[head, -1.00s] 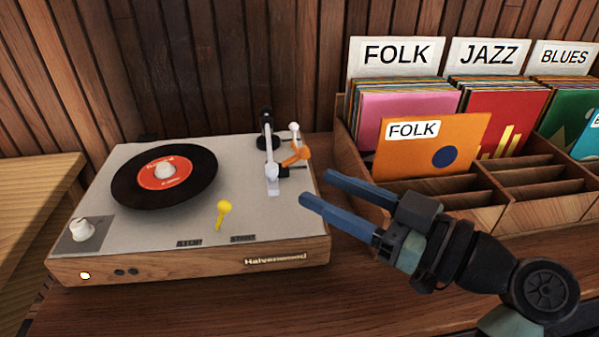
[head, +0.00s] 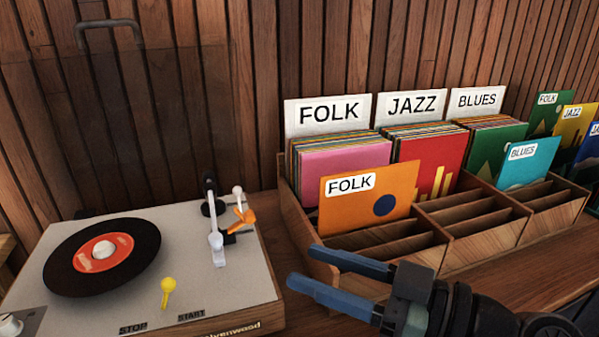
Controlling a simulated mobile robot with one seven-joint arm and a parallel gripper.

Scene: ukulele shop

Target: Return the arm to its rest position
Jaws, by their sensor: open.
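My gripper (head: 336,278) is at the lower middle of the head view, its two blue fingers pointing left. It is open and nothing shows between the fingers. It is in front of the wooden record crate (head: 461,253) and to the right of the turntable (head: 240,281), apart from the turntable in the picture. My forearm runs off the lower right edge, so the rest of my arm is hidden.
A black record (head: 62,270) lies on the turntable, beside a white tonearm (head: 214,225) and a yellow lever (head: 168,288). An orange FOLK sleeve (head: 340,212) stands in the crate's front left. A clear lid with a handle (head: 108,22) stands raised behind the turntable.

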